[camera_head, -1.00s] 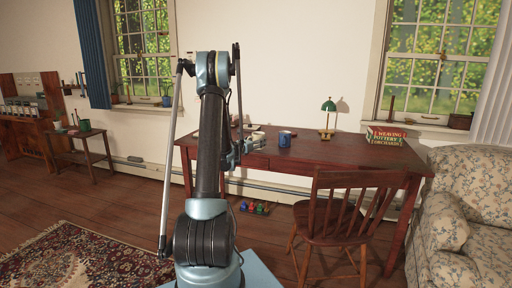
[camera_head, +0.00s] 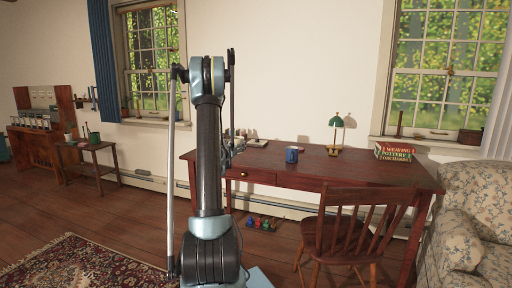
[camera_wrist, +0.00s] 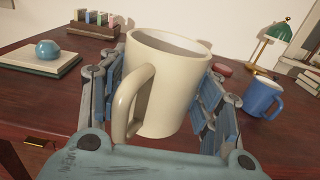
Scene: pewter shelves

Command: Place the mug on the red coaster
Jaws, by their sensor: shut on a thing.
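A cream mug (camera_wrist: 165,85) is upright between the fingers of my gripper (camera_wrist: 168,72) in the wrist view, its handle toward the camera. My gripper is shut on it. In the head view my gripper (camera_head: 232,146) is mostly behind my arm, over the left part of the desk, and I cannot make out the mug there. A small round red thing (camera_wrist: 222,69), perhaps the red coaster, lies on the desk behind the right finger in the wrist view. It is partly hidden.
On the dark red desk (camera_head: 330,171) stand a blue mug (camera_head: 291,155), a green lamp (camera_head: 335,133) and books (camera_head: 394,152). The wrist view shows a book with a blue ball (camera_wrist: 47,49) at left and a wooden rack (camera_wrist: 94,29) behind. A chair (camera_head: 343,226) stands in front.

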